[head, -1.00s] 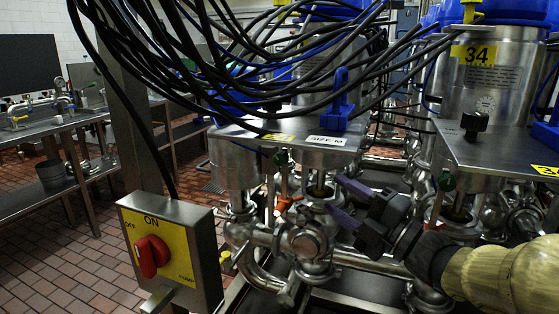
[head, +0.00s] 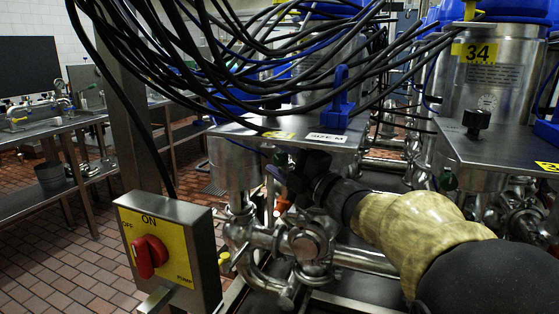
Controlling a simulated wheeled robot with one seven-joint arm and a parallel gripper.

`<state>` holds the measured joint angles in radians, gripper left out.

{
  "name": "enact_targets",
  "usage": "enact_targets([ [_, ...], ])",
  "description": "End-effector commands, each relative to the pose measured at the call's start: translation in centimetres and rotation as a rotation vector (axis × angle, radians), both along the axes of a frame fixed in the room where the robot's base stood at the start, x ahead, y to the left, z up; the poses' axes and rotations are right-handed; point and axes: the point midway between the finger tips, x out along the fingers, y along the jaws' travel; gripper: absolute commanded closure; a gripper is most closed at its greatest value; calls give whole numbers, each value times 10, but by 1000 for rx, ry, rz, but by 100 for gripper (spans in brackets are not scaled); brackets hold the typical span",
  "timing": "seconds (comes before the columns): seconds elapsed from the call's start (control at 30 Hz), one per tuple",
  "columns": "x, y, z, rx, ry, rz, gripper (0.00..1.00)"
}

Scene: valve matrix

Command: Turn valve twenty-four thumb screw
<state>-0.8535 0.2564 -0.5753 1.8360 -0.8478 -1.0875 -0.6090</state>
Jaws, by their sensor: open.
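The steel valve plate (head: 225,128) in the middle carries a yellow label (head: 280,135) whose number I cannot read. Below the plate an orange piece (head: 284,203), which looks like the thumb screw, shows on the valve stem. My gripper (head: 279,178) has dark purple fingers and reaches in from the right, under the plate's front edge. It is open, just above the orange piece. I cannot tell whether the fingers are around it or touch it. My gripper hides most of the valve stem and the upper part of the orange piece.
Valve 34 (head: 482,90) stands at the right above its own plate. Black cables (head: 270,85) hang over the middle plate. A control box with a red switch (head: 150,257) stands at the front left. Steel pipes (head: 310,245) run below my gripper. Tiled floor lies open at left.

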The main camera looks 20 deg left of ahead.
Motion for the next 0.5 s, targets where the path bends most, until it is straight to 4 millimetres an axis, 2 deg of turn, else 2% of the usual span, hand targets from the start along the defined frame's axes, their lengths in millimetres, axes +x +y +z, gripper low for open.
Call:
enact_targets([
  [0.3,1,2,1,1,0,0,54],
  [0.5,1,2,1,1,0,0,93],
])
